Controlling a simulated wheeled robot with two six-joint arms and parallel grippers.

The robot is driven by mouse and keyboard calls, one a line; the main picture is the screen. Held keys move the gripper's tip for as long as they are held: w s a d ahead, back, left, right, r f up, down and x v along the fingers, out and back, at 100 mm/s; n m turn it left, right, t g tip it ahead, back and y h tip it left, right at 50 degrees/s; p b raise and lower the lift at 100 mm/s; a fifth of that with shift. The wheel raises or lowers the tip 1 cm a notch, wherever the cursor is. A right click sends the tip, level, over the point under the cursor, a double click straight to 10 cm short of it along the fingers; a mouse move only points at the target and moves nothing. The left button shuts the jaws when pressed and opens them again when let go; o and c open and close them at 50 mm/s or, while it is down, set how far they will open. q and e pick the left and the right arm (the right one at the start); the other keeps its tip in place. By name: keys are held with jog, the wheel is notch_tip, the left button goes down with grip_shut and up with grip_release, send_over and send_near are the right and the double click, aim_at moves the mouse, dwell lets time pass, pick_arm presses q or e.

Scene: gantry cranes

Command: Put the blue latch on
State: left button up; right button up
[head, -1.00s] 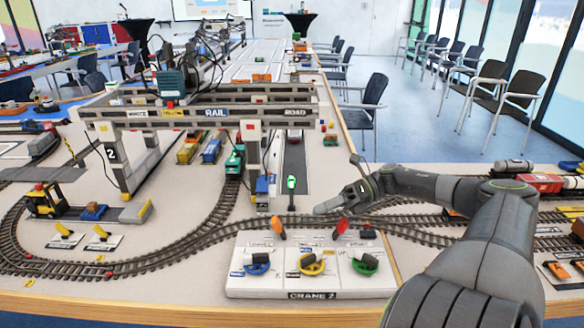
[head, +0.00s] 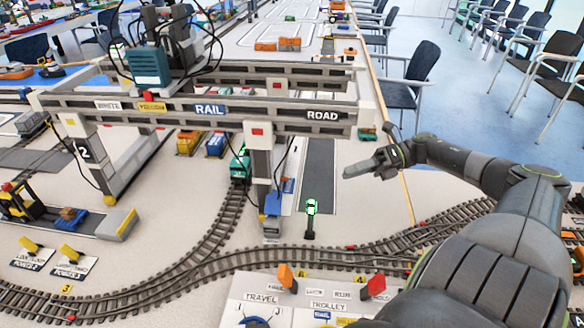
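A small blue part (head: 273,203) sits low on the near right leg of the gantry crane (head: 259,160). Whether it is the blue latch I cannot tell. A blue ring knob (head: 255,322) shows at the bottom edge on the control panel (head: 236,305), mostly cut off. My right gripper (head: 347,173) hangs over the pale tabletop, right of the crane leg and the green-topped signal. It points left, touches nothing I can see and appears empty. Its fingers look like one slim shape, so their opening cannot be judged. My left gripper is out of view.
An orange lever (head: 285,275) and a red lever (head: 375,286) stand on the panel. Curved rail tracks (head: 190,272) cross the front. Overhead, the crane beam (head: 285,113) spans the left and middle.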

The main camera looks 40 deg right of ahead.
aim_at(273, 203)
jog(key=p+x, duration=0.1)
jog(key=x, duration=1.6)
jog(key=shift+a+p, duration=0.35)
jog(key=shift+p, duration=0.05)
grip_shut()
